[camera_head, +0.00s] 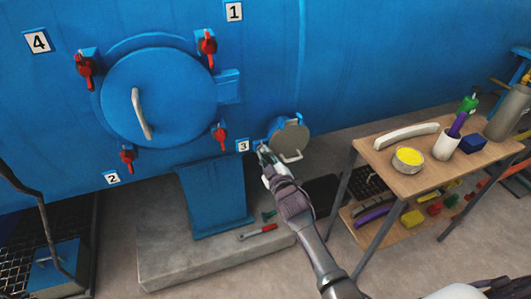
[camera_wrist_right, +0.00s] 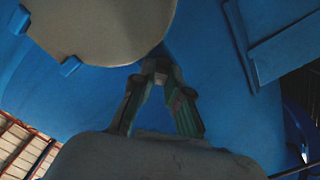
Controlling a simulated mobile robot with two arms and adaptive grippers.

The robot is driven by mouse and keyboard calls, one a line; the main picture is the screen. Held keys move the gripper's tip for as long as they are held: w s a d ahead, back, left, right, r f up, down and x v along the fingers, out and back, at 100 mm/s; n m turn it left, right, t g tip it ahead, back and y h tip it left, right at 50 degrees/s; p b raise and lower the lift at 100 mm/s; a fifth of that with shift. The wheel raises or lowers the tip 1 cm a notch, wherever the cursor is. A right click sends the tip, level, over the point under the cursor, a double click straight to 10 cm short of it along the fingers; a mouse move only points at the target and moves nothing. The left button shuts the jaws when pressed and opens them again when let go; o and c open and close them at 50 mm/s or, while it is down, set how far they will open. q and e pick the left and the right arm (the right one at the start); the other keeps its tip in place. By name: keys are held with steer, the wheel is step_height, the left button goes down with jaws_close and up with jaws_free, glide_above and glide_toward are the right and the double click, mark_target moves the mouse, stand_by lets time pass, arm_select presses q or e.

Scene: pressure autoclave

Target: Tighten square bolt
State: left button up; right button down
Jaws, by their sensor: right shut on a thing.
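The big blue vessel (camera_head: 340,60) carries a round blue door (camera_head: 175,90) with a pale handle and red clamps. A small round grey cover (camera_head: 293,138) with a handle sits to the right of label 3. My right gripper (camera_head: 263,150) reaches up to the left edge of this cover. In the right wrist view its fingertips (camera_wrist_right: 158,70) close together just below the grey cover (camera_wrist_right: 100,25), on a small piece at the rim. That piece, where the square bolt would be, is mostly hidden by the fingers. My left gripper does not show.
A wooden table (camera_head: 385,147) on the right holds a bowl with yellow content (camera_head: 409,159), a white cup (camera_head: 446,144) and a curved pale handle. Its lower shelf holds coloured items. A red-handled tool (camera_head: 258,232) lies on the concrete plinth (camera_head: 180,262) below the door.

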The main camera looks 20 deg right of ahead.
steer(key=shift+f+m+p, duration=0.15)
steer(key=shift+m+p, duration=0.7)
steer(key=shift+m, duration=2.85)
steer(key=c, duration=1.4)
jaws_free()
steer(key=shift+c, duration=0.2)
steer(key=s, duration=1.2)
steer(key=shift+d, duration=0.15)
